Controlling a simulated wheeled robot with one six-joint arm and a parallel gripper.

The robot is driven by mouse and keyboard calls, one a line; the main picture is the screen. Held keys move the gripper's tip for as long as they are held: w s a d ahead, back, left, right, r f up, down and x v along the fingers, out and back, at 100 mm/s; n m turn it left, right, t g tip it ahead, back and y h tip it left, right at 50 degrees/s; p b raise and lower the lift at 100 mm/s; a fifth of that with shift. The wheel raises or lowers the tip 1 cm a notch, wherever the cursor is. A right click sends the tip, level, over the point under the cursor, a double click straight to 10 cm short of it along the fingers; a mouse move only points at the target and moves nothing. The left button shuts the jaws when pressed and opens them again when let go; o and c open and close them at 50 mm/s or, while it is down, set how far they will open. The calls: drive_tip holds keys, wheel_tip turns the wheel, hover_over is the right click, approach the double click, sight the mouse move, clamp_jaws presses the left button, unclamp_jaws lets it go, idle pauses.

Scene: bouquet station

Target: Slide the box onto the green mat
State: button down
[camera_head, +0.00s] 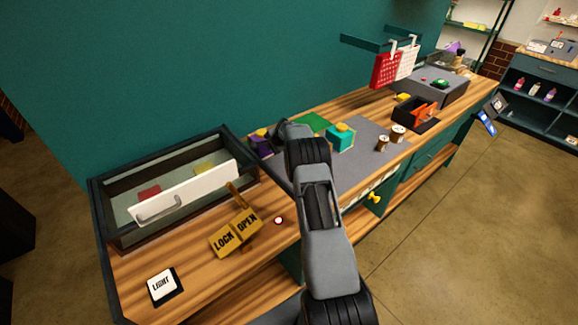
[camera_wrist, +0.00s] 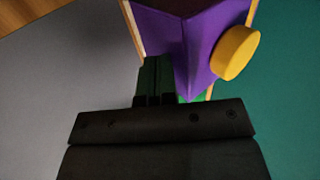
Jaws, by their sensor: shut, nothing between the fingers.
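A purple box (camera_head: 260,145) with a yellow knob stands on the counter, just left of my arm in the head view. It fills the top of the wrist view (camera_wrist: 200,45), with its yellow knob (camera_wrist: 236,53) at right. A teal box (camera_head: 341,141) with a yellow top stands right of my arm. The green mat (camera_head: 315,121) lies behind my arm, between the two boxes in the picture. My gripper (camera_wrist: 157,62) is shut and empty, its fingertips close beside the purple box; I cannot tell whether they touch. My arm hides it in the head view.
A glass-walled case (camera_head: 125,218) with a white handled front stands at left. LOCK/OPEN plates (camera_head: 235,232) and a LIGHT switch (camera_head: 162,286) are in front. Spools (camera_head: 397,133) stand on the grey surface (camera_head: 368,128). A black bin (camera_head: 415,111) is farther right.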

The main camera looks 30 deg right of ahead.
drive_tip(key=shift+w+a, duration=0.15)
drive_tip(key=shift+w, duration=1.15)
drive_tip(key=shift+s+d+r+b, duration=0.15)
drive_tip(key=shift+s+r+b, duration=0.3)
drive_tip(key=shift+s, duration=0.55)
drive_tip(key=shift+s+d+r+b, duration=0.1)
drive_tip(key=shift+s+r+b, duration=0.1)
drive_tip(key=shift+s+b, duration=0.65)
drive_tip(key=shift+s+d+r+b, duration=0.15)
drive_tip(key=shift+s+r+b, duration=0.2)
drive_tip(key=shift+s, duration=0.85)
drive_tip(key=s+d+r+b, duration=0.1)
drive_tip(key=s+r+b, duration=0.2)
drive_tip(key=s, duration=0.7)
drive_tip(key=shift+d+b, duration=0.2)
drive_tip(key=shift+b, duration=1.05)
drive_tip(key=shift+w, duration=0.1)
